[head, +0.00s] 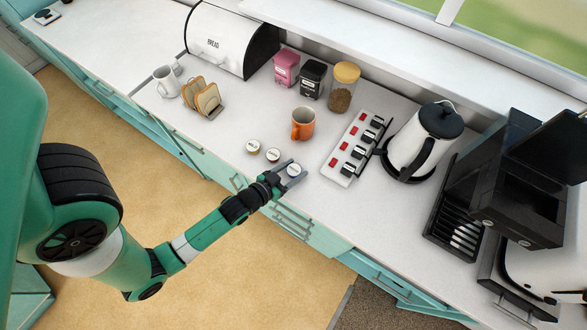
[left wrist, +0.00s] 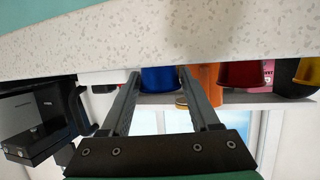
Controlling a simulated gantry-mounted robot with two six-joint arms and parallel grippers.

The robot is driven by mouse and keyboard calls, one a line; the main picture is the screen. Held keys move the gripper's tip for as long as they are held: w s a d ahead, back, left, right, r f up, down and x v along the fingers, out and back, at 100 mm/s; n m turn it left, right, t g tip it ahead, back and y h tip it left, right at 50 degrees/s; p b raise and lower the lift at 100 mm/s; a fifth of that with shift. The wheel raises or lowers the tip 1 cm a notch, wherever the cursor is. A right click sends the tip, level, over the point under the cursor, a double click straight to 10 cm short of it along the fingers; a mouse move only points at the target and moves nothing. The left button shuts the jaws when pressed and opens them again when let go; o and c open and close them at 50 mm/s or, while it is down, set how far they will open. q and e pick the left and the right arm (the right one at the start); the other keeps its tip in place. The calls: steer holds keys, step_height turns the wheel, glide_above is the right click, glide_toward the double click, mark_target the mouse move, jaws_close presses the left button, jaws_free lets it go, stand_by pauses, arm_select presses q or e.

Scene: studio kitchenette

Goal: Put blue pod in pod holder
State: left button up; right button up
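The blue pod (left wrist: 160,80) is between the two fingers of my left gripper (left wrist: 158,75) in the left wrist view, standing on the counter. In the head view my left gripper (head: 296,169) reaches in at the counter's front edge, its fingers open around the pod's pale lid (head: 293,171). I cannot tell whether the fingers touch it. A black coffee machine (head: 510,185) with a raised lid (head: 555,145) stands at the right. No pod holder is clearly identifiable. My right gripper is not in view.
Two other pods (head: 273,155) (head: 253,146) stand to the left; a red pod (left wrist: 240,74) shows in the wrist view. An orange mug (head: 303,124), a white strip with red and black parts (head: 357,147) and a kettle (head: 424,140) stand beyond.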

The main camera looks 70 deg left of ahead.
arm_select(q)
steer(key=o, duration=0.3)
steer(key=v, duration=1.1)
steer(key=shift+s+a, duration=0.2)
steer(key=shift+s, duration=0.25)
